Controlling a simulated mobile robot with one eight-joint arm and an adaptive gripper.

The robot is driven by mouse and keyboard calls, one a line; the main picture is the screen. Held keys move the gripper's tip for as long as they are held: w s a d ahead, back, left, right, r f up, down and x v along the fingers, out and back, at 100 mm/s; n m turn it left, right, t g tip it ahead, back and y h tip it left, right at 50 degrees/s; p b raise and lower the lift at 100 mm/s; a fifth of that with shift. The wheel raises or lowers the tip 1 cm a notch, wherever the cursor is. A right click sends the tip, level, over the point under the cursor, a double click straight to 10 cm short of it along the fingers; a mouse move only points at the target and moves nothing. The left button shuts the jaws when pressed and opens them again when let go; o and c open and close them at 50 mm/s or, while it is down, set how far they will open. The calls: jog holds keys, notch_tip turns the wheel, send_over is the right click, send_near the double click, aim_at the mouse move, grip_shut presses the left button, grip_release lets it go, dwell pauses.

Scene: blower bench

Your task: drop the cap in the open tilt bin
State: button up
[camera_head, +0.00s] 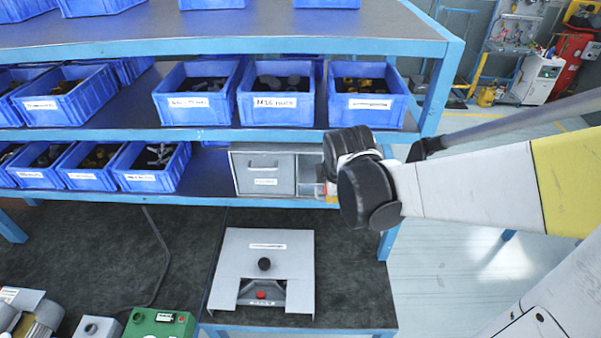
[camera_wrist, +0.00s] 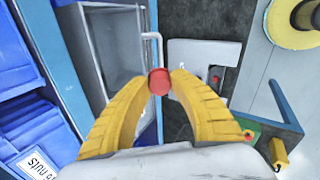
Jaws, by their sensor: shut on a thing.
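The red cap (camera_wrist: 159,81) is held between the yellow fingertips of my gripper (camera_wrist: 158,84) in the wrist view. In the head view my gripper's tip (camera_head: 331,190) is mostly hidden behind my own wrist, at the right end of a grey drawer unit (camera_head: 265,176) on the lower shelf. A small, partly clear tilt bin (camera_head: 308,172) sits at that end, partly hidden by my wrist. The wrist view shows a grey open-topped compartment (camera_wrist: 108,45) with a pale handle (camera_wrist: 152,50), just left of the cap. I cannot tell if this is the tilt bin.
Blue bins of parts (camera_head: 275,102) line the shelves above and left. A grey plate fixture (camera_head: 262,262) with a black knob stands below. A green box (camera_head: 160,323) is at lower left.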

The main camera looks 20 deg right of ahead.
jog(key=shift+n+t, duration=0.5)
jog(key=shift+n, duration=0.4)
jog(key=r+p, duration=0.1)
jog(key=r, duration=0.1)
jog(key=d+r+p, duration=0.1)
jog(key=r, duration=0.2)
jog(key=shift+s, duration=0.2)
jog(key=shift+d+f, duration=0.1)
jog(key=shift+w+d+f+b, duration=0.2)
jog(key=shift+w+f+b, duration=0.15)
jog(key=shift+w, duration=0.2)
jog(key=w+d+f+b, duration=0.3)
jog(key=w+b, duration=0.2)
jog(key=w, duration=0.3)
jog(key=shift+d, duration=0.25)
jog(key=shift+f, duration=0.1)
jog(key=o, duration=0.7)
jog(key=shift+o, duration=0.2)
